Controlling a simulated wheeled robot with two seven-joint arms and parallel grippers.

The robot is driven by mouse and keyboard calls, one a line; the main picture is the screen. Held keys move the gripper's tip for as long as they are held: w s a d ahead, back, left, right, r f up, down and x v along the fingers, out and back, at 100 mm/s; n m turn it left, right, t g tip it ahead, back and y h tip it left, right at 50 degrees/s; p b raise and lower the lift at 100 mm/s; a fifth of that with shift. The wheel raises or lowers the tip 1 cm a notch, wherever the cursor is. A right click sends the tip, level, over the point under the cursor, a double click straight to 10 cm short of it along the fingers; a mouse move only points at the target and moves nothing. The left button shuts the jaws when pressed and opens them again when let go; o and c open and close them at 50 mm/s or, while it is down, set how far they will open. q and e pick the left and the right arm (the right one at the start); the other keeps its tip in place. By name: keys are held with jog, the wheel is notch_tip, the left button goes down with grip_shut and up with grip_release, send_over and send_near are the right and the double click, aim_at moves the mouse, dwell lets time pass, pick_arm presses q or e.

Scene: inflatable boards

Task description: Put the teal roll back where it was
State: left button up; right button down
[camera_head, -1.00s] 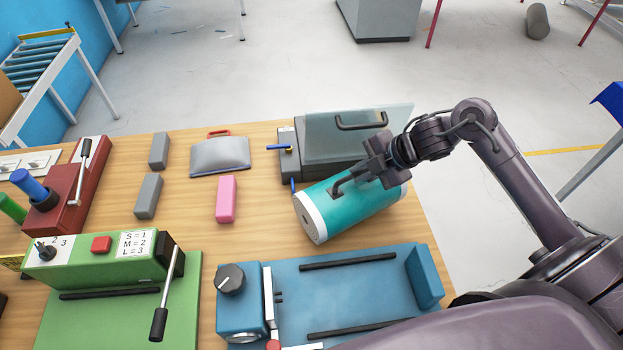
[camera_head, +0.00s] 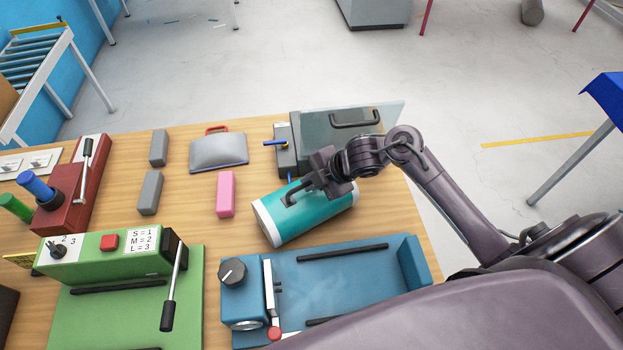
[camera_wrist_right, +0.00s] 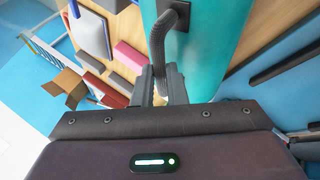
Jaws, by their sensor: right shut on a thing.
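The teal roll (camera_head: 322,218) with a white end cap lies on its side, tilted in the picture, between the grey hinged-lid device and the blue board. My right gripper (camera_head: 291,196) is shut on the roll's dark handle. The right wrist view shows the two fingers (camera_wrist_right: 160,86) around the lower end of the curved handle (camera_wrist_right: 163,45), with the teal surface (camera_wrist_right: 215,35) beside it. I cannot tell whether the roll touches the wooden table (camera_head: 180,228) or hangs just above it. My left gripper is not in view.
The grey device (camera_head: 345,135) stands behind the roll and the blue board (camera_head: 345,275) in front. A pink block (camera_head: 226,194), grey blocks (camera_head: 149,193) and a grey pouch (camera_head: 218,152) lie to the left. A green machine (camera_head: 105,255) and a red lever unit (camera_head: 75,195) are farther left.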

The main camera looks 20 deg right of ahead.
jog(key=shift+f, duration=0.1)
jog(key=c, duration=1.5)
grip_release()
jog(key=shift+o, duration=0.2)
